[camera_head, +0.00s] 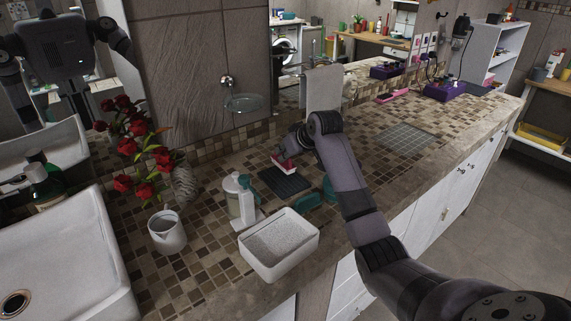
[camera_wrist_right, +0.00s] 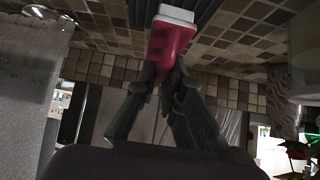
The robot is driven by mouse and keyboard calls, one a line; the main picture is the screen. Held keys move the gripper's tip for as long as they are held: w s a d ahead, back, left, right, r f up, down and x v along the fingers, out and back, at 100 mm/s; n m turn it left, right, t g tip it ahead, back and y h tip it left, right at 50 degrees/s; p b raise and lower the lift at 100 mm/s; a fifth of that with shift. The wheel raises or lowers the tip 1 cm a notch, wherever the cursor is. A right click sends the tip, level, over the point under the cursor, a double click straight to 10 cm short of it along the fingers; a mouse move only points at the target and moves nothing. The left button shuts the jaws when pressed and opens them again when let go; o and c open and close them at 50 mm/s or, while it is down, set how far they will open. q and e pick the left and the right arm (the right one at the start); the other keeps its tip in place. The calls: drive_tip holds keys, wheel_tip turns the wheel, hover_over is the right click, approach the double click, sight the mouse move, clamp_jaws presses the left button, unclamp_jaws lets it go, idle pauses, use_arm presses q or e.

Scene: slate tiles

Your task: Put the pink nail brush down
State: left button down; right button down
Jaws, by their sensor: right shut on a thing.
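The pink nail brush (camera_head: 284,165), with a white bristle side, is held by my right gripper (camera_head: 291,150) over the far-left part of a dark ribbed mat (camera_head: 290,186) on the mosaic counter. Whether the brush touches the mat cannot be told. In the right wrist view the pink nail brush (camera_wrist_right: 170,42) sits between the fingertips of my right gripper (camera_wrist_right: 163,75), its white part toward the ribbed mat (camera_wrist_right: 205,12). The two fingers are shut on its pink body. My left gripper is out of view.
A white pump dispenser (camera_head: 243,208), a white tub (camera_head: 282,268) and a teal object (camera_head: 307,201) stand close around the mat. A white mug (camera_head: 166,234) and red flowers (camera_head: 163,160) are left. A grey grid (camera_head: 408,140) lies right, with clear counter around it.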

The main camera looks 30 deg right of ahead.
drive_tip(key=shift+f, duration=2.15)
drive_tip(key=shift+f, duration=0.1)
drive_tip(key=c, duration=1.7)
unclamp_jaws()
drive_tip(key=shift+s+r, duration=0.15)
drive_tip(key=shift+r, duration=0.15)
drive_tip(key=v, duration=1.1)
drive_tip(key=shift+s+r, duration=0.15)
drive_tip(key=shift+s, duration=0.05)
